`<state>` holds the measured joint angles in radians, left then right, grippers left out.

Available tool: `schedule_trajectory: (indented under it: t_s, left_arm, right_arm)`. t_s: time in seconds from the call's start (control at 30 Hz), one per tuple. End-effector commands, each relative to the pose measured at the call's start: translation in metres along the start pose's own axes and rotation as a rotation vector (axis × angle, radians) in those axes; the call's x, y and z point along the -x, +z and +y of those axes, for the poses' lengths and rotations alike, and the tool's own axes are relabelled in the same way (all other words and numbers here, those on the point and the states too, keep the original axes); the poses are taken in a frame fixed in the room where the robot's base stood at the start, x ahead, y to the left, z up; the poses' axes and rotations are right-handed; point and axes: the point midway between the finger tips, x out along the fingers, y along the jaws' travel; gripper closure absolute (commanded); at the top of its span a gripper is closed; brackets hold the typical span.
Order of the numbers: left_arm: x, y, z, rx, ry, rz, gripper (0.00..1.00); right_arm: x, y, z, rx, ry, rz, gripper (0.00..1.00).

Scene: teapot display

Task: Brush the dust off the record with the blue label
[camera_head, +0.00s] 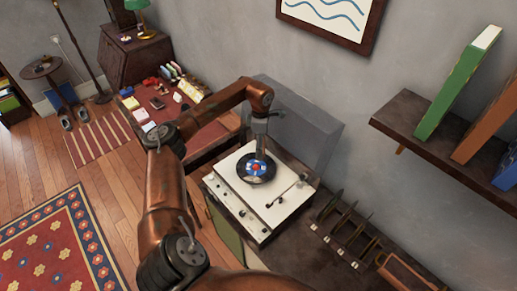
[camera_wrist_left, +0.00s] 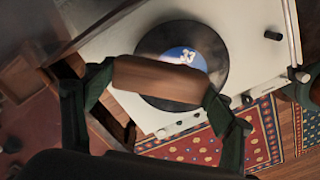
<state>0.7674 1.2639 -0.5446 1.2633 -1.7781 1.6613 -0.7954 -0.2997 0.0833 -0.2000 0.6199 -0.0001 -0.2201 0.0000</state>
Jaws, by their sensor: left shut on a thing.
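The record (camera_head: 244,167) with the blue label lies on the white turntable (camera_head: 228,205). In the left wrist view the record (camera_wrist_left: 215,48) is black with a greyish, paler area on its left, and its blue label carries a white mark. My left gripper (camera_head: 261,152) points down over the record. In the left wrist view my left gripper (camera_wrist_left: 158,84) is shut on a brown wooden brush (camera_wrist_left: 165,76), held across the record's near part. The brush hides part of the record, and I cannot tell whether it touches the surface. My right gripper is not in view.
The turntable's clear lid (camera_head: 310,120) stands raised behind it. The tonearm (camera_head: 290,188) is at the right of the record. A rack of dark dividers (camera_head: 345,230) stands to the right. A wall shelf (camera_head: 430,140) holds several books.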

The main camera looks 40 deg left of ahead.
Motion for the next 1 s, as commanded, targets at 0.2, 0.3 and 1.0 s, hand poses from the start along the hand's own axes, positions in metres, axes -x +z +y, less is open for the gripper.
schedule_trajectory:
  t_s: [0.2,0.3,1.0]
  left_arm:
    - [0.002,-0.001,-0.001,0.001,0.0,-0.001,0.62]
    - [0.002,-0.001,-0.001,0.002,0.0,-0.001,0.62]
    - [0.032,-0.001,0.0,0.001,0.0,-0.001,0.62]
  right_arm:
    - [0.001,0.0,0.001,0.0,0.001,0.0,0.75]
    - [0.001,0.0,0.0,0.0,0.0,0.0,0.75]
    - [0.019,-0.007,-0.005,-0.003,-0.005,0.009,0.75]
